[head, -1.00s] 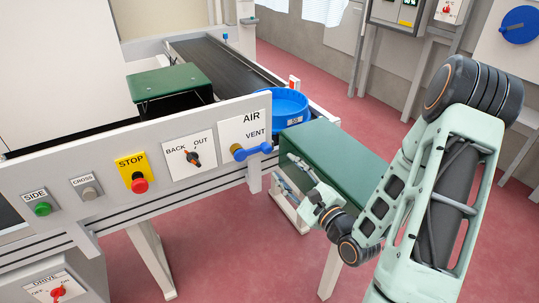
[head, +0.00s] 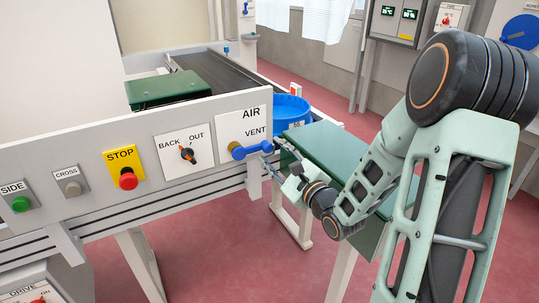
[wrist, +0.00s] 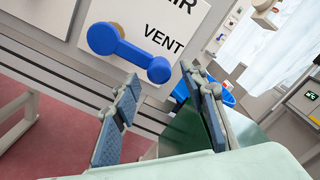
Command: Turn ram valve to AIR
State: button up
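The ram valve's blue lever (head: 252,149) is on a white plate (head: 243,125) marked AIR above and VENT at the side. In the head view the lever lies nearly level, its free end to the right, just under VENT. In the wrist view the lever (wrist: 130,48) shows whole, with a round knob at each end. My gripper (head: 276,162) is just right of and below the lever's free end in the head view. In the wrist view its two fingers (wrist: 163,80) are spread with nothing between them, and the lever lies ahead, apart from them.
On the same panel are the BACK/OUT switch (head: 188,156), the red STOP button (head: 128,180), the CROSS button (head: 73,188) and the green SIDE button (head: 21,204). A green table (head: 345,150) stands under my forearm. A blue tub (head: 291,108) is behind the panel's right end.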

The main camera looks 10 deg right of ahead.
jog(key=shift+x, duration=1.3)
jog(key=shift+c, duration=0.7)
grip_shut()
